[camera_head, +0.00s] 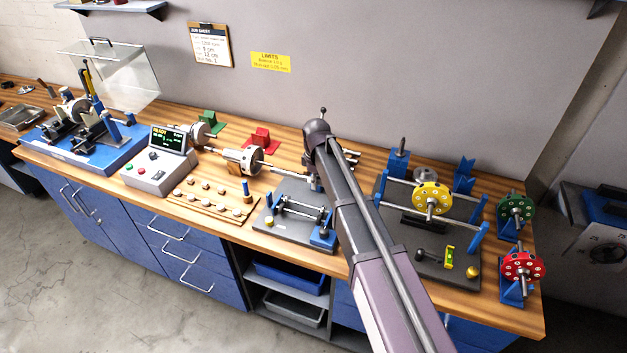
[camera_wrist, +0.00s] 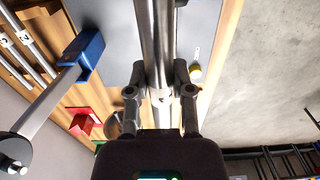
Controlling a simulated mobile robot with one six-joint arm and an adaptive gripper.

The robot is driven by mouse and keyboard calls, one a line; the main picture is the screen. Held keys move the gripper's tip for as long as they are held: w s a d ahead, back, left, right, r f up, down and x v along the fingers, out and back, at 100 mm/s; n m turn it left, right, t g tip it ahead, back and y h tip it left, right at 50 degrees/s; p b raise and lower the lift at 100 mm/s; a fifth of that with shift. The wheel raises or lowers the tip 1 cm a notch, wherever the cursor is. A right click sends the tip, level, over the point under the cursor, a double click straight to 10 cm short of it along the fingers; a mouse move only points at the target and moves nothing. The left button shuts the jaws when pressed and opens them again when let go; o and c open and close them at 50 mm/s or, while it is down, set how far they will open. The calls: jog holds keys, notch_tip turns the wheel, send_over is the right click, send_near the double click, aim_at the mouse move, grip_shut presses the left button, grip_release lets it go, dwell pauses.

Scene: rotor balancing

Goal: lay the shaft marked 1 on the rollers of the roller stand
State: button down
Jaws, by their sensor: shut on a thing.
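In the wrist view my gripper (camera_wrist: 160,97) is shut on a steel shaft (camera_wrist: 157,40), which runs up out of the picture between the fingers. I cannot read a mark on it. The roller stand (camera_head: 262,220) is in the middle of the bench in the head view, a grey plate with blue parts and metal rollers. What appears to be its plate (camera_wrist: 201,22) lies below the shaft in the wrist view, apparently with a gap. The gripper is hidden behind my arm in the head view. Other shafts, marked 2 and 3 (camera_wrist: 22,38), lie at the left in the wrist view.
A rail stand with a yellow disc (camera_head: 432,199) is right of my arm. Green (camera_head: 516,208) and red (camera_head: 523,267) discs stand at the bench's right end. A wooden weight tray (camera_head: 205,214) is to the left. A blue bracket (camera_wrist: 90,48) rises beside the shaft.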

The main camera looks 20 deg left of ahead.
jog(key=shift+s+a, duration=0.1)
jog(key=shift+a+f+b, duration=0.1)
jog(key=shift+f+b, duration=0.5)
jog(key=shift+b, duration=0.05)
notch_tip(320, 180, down, 10)
jog(key=b, duration=1)
jog(key=shift+f, duration=0.1)
dwell(0.4)
jog(key=shift+f+b, duration=0.35)
jog(key=shift+b, duration=0.1)
dwell(0.7)
jog(key=shift+c, duration=2.1)
grip_release()
jog(key=shift+c, duration=0.4)
